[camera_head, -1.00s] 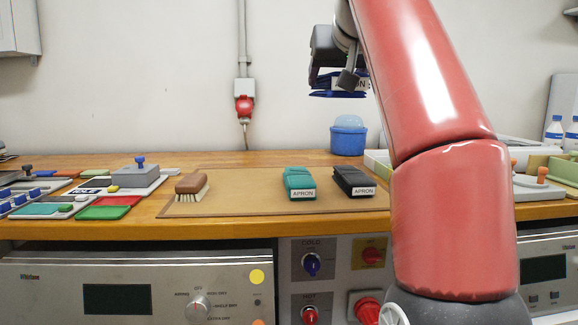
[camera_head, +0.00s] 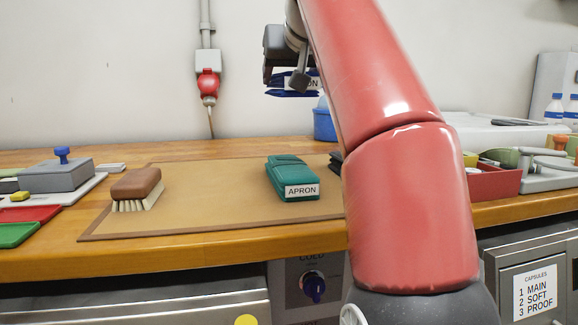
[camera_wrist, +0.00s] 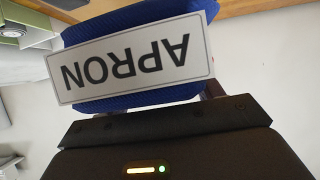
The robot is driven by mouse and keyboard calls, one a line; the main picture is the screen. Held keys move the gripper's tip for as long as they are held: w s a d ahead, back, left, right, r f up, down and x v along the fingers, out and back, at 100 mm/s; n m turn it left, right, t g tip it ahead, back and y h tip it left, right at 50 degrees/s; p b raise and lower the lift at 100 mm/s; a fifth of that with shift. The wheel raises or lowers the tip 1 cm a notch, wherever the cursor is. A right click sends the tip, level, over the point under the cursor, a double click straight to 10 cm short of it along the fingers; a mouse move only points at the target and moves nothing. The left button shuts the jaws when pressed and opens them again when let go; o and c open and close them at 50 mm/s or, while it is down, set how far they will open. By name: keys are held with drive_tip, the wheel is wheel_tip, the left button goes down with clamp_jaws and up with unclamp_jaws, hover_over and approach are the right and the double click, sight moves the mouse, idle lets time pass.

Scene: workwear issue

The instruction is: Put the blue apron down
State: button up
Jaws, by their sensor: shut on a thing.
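The blue apron (camera_head: 283,93) is a folded blue bundle with a white APRON label. My gripper (camera_head: 298,84) is shut on it and holds it in the air, well above the bench, in the head view. In the wrist view the blue apron (camera_wrist: 140,20) fills the space in front of my gripper (camera_wrist: 150,98), its label upside down. My arm hides part of the bench behind it.
A brown mat (camera_head: 215,205) lies on the wooden bench. On it are a brush (camera_head: 137,188), a green apron (camera_head: 291,177) and a dark folded apron (camera_head: 336,161), mostly hidden by my arm. Mat space between brush and green apron is clear. A blue tub (camera_head: 324,125) stands behind.

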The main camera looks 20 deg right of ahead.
sight(290, 164)
wheel_tip(290, 164, down, 12)
drive_tip(key=b, duration=0.7)
drive_tip(key=shift+f, duration=0.25)
drive_tip(key=shift+f, duration=0.25)
drive_tip(key=o, duration=1.1)
drive_tip(key=shift+r, duration=0.1)
drive_tip(key=shift+r, duration=0.2)
drive_tip(key=p+v, duration=0.1)
drive_tip(key=v, duration=1.1)
